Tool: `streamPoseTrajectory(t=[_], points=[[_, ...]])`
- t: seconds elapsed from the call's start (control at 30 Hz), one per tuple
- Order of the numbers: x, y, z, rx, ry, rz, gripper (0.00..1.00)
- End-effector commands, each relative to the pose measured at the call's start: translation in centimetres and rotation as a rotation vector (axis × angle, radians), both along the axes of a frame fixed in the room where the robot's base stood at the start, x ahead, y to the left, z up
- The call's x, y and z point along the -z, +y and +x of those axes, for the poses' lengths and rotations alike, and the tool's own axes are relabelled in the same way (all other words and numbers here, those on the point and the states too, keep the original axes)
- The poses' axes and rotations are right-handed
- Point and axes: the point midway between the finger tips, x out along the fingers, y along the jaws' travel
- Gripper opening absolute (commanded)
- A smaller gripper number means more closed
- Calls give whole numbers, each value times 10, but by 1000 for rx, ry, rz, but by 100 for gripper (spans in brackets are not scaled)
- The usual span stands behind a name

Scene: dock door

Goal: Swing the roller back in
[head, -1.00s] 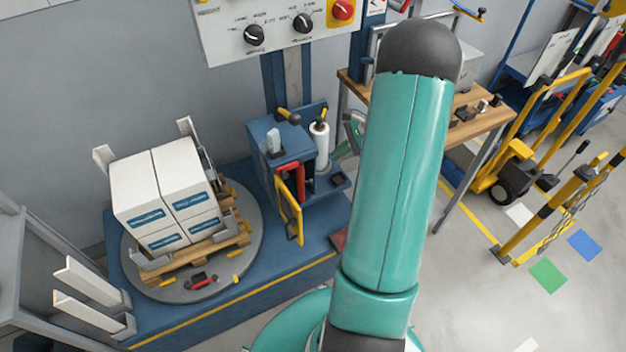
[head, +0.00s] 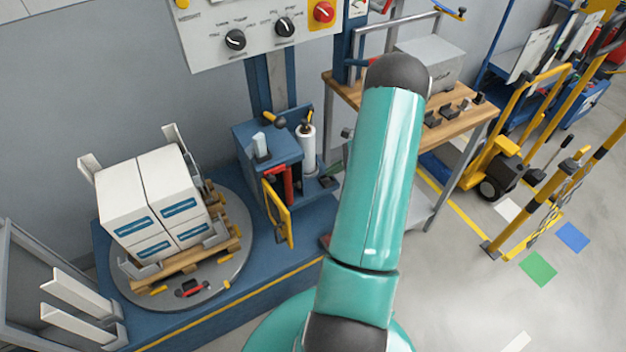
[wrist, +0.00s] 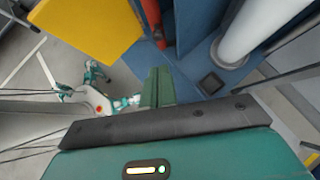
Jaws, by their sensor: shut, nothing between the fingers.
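The blue film carriage (head: 248,140) stands beside the turntable in the head view. A red upright bar (head: 283,182), which may be the roller, shows in its front opening. A yellow frame-like gate (head: 279,212) stands out from its front. In the wrist view the red bar (wrist: 152,20) is at the top, between a yellow panel (wrist: 88,25) and the blue housing. The white film roll (wrist: 258,28) is to its right. My gripper (wrist: 157,82) is shut and empty, its green fingers pointing toward the carriage, below the red bar in the picture. In the head view my arm hides it.
A turntable (head: 228,283) carries white boxes (head: 150,200) on a pallet to the left. A control panel (head: 200,45) hangs above the carriage. A wooden-topped bench (head: 465,125) stands behind my arm. Yellow carts and posts are at the right, with open floor before them.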

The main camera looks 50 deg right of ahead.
Motion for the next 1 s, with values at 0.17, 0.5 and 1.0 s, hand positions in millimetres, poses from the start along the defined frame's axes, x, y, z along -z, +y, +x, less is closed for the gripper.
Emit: streamPoseTrajectory(t=[0.17, 0.5, 1.0], points=[[12, 10, 11, -3, 0, 2, 0], [54, 41, 46, -6, 1, 2, 0], [67, 50, 57, -6, 0, 0, 0]])
